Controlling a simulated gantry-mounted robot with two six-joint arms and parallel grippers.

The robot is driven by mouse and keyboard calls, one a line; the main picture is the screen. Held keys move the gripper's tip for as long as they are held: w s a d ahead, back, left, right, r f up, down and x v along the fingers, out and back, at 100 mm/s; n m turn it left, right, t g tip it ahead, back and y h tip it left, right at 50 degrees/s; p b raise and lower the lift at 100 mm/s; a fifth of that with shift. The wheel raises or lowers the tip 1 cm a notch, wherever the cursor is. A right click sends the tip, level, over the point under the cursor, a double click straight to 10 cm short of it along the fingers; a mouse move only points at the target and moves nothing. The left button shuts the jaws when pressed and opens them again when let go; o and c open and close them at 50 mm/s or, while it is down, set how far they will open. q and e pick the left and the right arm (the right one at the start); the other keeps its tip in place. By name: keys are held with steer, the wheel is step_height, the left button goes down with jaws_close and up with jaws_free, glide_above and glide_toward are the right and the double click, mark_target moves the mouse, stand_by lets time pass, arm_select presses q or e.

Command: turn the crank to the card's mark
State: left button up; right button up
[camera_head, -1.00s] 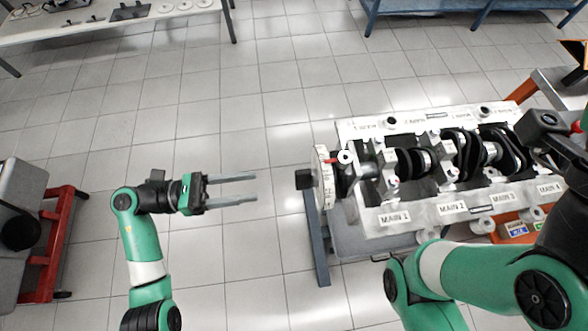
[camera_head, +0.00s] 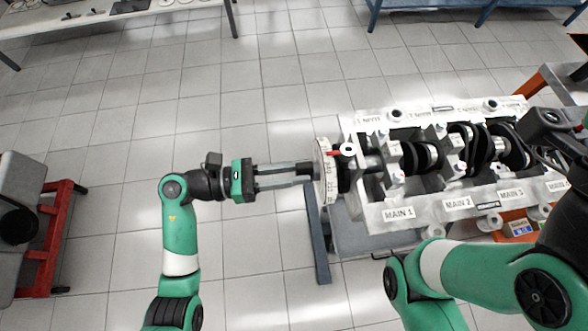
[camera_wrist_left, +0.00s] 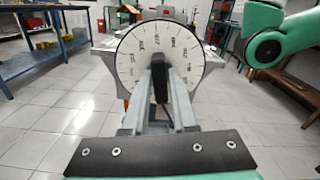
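The engine block (camera_head: 420,214) holds the black crankshaft (camera_head: 425,155) across several main bearings. A white degree wheel (camera_head: 325,172) with marks stands at the crank's left end; its face shows in the left wrist view (camera_wrist_left: 135,62). A red pointer (camera_head: 334,153) lies at the wheel's upper edge. A black crank-end piece (camera_wrist_left: 159,80) sticks out from the wheel's centre. My left gripper (camera_head: 306,174) has its two fingers along either side of this piece. I cannot tell whether they press on it. My right gripper's fingers are not visible.
A small card with blue print (camera_head: 521,228) is at the orange stand below the block. My right arm covers the lower right. A red-framed cart (camera_head: 45,235) stands at left, a table (camera_head: 120,24) at the upper left. The floor between cart and engine is clear.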

arm_select(q)
jaws_close()
steer(key=n+p, duration=0.3)
steer(key=shift+n, duration=0.4)
steer(key=shift+o, duration=2.4)
jaws_free()
steer(key=s+a+p, duration=0.1)
steer(key=s+a, duration=0.1)
steer(key=a, duration=0.9)
steer(key=shift+a+p, duration=0.2)
steer(key=shift+p, duration=0.2)
steer(key=shift+s, duration=0.1)
